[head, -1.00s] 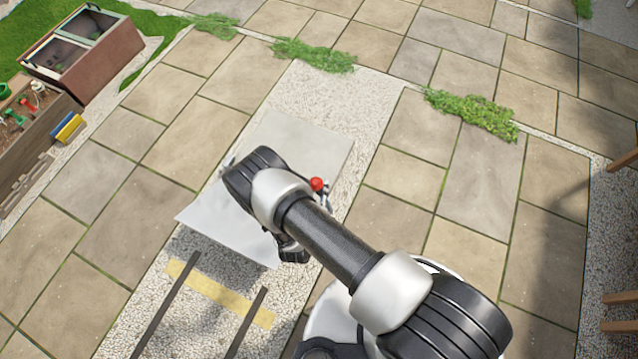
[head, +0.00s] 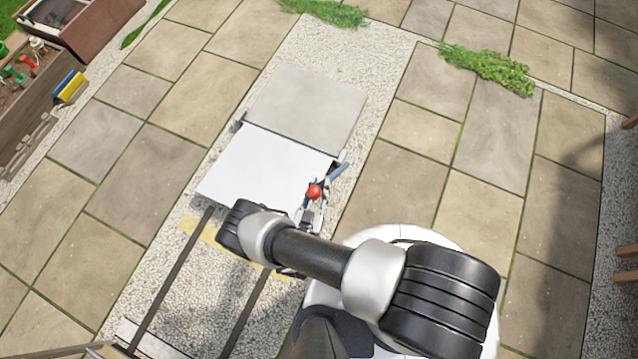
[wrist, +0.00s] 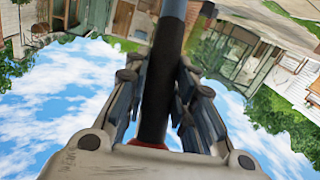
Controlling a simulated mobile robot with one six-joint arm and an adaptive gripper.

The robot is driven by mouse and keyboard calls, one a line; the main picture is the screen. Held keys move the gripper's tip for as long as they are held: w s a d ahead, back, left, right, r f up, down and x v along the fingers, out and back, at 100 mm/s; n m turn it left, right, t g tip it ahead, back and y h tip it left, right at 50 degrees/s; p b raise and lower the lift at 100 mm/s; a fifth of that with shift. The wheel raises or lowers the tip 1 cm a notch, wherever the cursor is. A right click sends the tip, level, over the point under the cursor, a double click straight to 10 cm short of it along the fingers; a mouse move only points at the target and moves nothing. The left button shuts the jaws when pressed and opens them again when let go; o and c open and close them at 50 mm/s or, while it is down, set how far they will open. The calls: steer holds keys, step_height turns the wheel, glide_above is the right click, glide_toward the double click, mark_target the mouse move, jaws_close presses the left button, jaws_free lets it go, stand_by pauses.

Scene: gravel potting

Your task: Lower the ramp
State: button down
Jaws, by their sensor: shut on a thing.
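A ramp-like pair of flat panels lies on the gravel strip in the head view: a grey panel (head: 305,108) behind and a brighter white panel (head: 262,167) in front, meeting along a straight edge with small brackets at its ends. I cannot tell whether either panel is tilted. A lever with a red knob (head: 314,192) and a blue-grey bar (head: 338,172) is at the right end of that edge. My gripper (head: 310,207) is at the lever. In the wrist view, my gripper (wrist: 157,80) is shut around a dark rod (wrist: 160,95) with a blue end.
Two dark rails (head: 172,270) run up to the white panel across a yellow strip (head: 190,224). A planter box (head: 35,110) with tools stands at the left. Wooden legs (head: 627,250) show at the right edge. Paving on both sides is mostly clear.

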steer(key=c, duration=1.3)
jaws_free()
steer(key=shift+s+a, duration=0.15)
steer(key=shift+s, duration=0.25)
steer(key=v, duration=1.1)
steer(key=shift+s, duration=0.1)
